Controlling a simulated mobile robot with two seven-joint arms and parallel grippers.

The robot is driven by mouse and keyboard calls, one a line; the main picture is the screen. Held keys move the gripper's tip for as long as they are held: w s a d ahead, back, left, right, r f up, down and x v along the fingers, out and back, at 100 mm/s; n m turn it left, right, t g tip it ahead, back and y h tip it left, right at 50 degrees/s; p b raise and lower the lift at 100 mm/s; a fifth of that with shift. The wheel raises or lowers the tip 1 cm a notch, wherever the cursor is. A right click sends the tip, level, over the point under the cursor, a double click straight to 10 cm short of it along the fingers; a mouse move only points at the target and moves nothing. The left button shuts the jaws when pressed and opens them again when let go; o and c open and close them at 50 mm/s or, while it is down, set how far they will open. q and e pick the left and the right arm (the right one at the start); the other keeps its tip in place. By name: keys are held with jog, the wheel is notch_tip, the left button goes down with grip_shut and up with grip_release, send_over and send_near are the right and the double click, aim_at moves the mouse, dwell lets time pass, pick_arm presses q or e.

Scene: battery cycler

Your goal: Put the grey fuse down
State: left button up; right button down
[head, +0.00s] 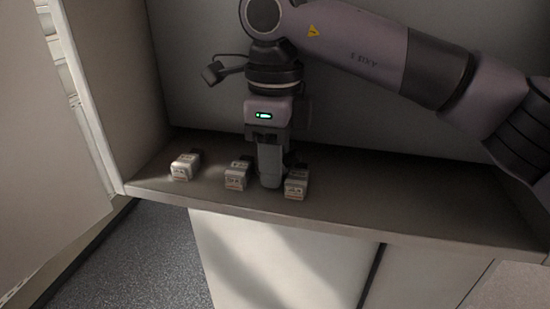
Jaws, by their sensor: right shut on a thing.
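My right gripper (268,148) points straight down over the shelf, below a wrist with a green light. It is shut on the grey fuse (270,170), a light grey upright piece under the jaws. The fuse's lower end is at or just above the shelf surface; I cannot tell if it touches. The line between fingers and fuse is hard to make out. My left gripper is not in view.
Three small pale labelled blocks stand on the shelf (400,205): one at the left (184,167), one just left of the fuse (237,176), one just right of it (297,184). The shelf is clear farther right. A side panel (95,100) bounds it at left.

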jog(key=c, duration=0.8)
grip_release()
jog(key=shift+f, duration=0.1)
jog(key=shift+r, duration=0.3)
notch_tip(320, 180, up, 7)
jog(key=shift+r, duration=0.15)
jog(key=shift+s, duration=0.1)
